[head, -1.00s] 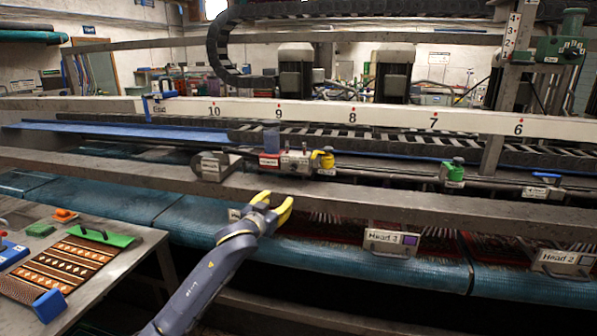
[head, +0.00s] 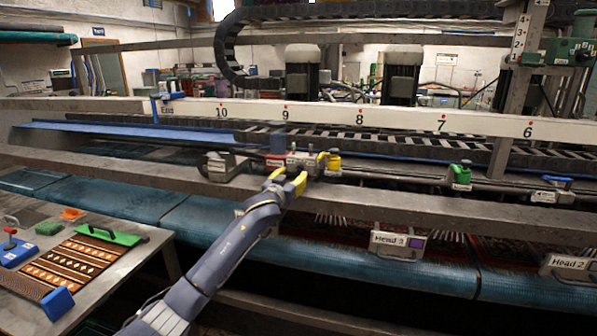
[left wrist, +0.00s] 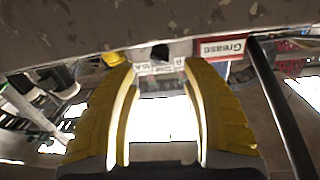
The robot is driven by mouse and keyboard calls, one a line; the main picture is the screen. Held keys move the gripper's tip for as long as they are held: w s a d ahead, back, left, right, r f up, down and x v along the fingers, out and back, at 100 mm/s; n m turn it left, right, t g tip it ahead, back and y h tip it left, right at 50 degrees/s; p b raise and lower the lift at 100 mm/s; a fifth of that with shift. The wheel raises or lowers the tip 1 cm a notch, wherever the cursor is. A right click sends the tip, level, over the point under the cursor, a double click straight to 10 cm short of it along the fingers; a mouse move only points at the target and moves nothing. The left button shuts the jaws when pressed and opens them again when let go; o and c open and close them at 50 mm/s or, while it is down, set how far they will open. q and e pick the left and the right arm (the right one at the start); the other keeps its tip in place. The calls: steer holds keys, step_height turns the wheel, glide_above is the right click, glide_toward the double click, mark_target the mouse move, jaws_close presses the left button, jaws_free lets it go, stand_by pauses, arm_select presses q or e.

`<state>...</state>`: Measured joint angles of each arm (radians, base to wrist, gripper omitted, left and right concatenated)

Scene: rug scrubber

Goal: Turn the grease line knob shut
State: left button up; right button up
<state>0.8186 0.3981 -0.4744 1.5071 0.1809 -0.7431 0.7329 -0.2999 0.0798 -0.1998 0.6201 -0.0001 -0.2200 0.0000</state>
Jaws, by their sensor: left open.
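A short row of fittings (head: 300,160) sits on the pipe behind the grey front beam. In the left wrist view a red-bordered label reading Grease (left wrist: 221,48) is right of the fingertips. I cannot tell for certain which part is the grease line knob; a small dark part (left wrist: 160,52) shows between the fingertips. My left gripper (head: 290,178) is open and empty, just in front of and below the fittings; it also shows in the left wrist view (left wrist: 160,75). My right gripper is not in view.
The grey beam (head: 400,199) runs close to my left gripper. A green knob (head: 461,174) and a blue-handled valve (head: 557,180) sit further right along the pipe. A side table (head: 130,262) with a patterned rug sample (head: 72,261) stands at the left.

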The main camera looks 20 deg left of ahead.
mark_target(298, 170)
arm_select(q)
steer(key=shift+w+d, duration=0.2)
steer(key=shift+w, duration=2.85)
steer(key=shift+o, duration=0.2)
